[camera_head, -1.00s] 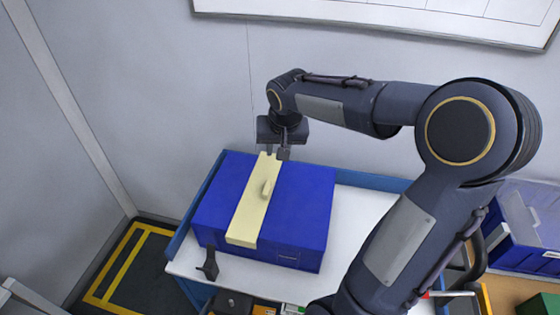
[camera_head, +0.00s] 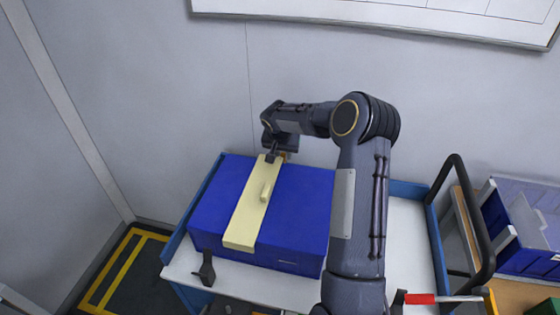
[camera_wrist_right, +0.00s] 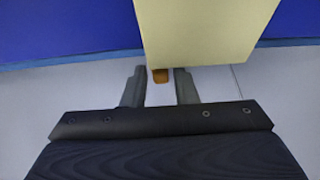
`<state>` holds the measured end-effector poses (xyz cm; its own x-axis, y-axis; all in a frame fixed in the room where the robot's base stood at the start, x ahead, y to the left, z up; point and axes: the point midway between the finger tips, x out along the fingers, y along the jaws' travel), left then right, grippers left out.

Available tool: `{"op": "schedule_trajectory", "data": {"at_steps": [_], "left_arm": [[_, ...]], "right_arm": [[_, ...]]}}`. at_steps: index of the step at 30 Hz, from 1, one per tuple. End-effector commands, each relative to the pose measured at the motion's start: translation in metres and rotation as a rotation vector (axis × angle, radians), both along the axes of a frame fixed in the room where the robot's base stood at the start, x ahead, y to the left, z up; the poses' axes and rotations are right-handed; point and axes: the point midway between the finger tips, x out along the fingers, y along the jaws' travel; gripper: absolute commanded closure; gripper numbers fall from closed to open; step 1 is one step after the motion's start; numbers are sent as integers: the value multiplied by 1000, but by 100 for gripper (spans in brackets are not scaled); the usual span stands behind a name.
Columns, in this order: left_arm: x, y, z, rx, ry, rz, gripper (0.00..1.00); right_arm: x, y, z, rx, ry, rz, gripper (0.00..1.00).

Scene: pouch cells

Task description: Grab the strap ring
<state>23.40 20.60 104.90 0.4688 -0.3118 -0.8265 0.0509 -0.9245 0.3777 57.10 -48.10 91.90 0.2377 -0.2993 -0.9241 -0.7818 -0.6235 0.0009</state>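In the wrist view the strap's end (camera_wrist_right: 205,30) is large and close. A small brown piece (camera_wrist_right: 160,75), perhaps the strap ring, shows at the strap's edge. My right gripper (camera_head: 273,158) is at the strap's far end. In the wrist view its fingers (camera_wrist_right: 160,82) are apart, one on each side of the brown piece, with small gaps visible.
The box stands on a white-topped cart (camera_head: 405,245) with blue edges, close to the wall. A red-handled tool (camera_head: 420,298) lies at the front right. Blue bins (camera_head: 520,225) stand at the right.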

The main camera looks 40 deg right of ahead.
Motion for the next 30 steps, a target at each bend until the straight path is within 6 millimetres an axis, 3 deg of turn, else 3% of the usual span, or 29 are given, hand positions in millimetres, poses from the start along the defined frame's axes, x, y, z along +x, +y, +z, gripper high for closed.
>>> {"op": "schedule_trajectory", "data": {"at_steps": [3, 10, 17, 26, 30], "left_arm": [[0, 0, -2, 0, 0, 0, 64], [0, 0, -2, 0, 0, 0, 64], [0, 0, -2, 0, 1, 0, 64], [0, 0, -3, 0, 1, 0, 64], [0, 0, -7, 0, 0, 0, 64]], "right_arm": [[3, -2, -10, 1, -2, 0, 74], [3, -3, -10, 0, -2, 1, 74], [3, -3, -10, 1, -1, 1, 100], [3, -3, -7, 0, -3, 1, 100], [4, -3, 11, -1, -6, 1, 100]]}}
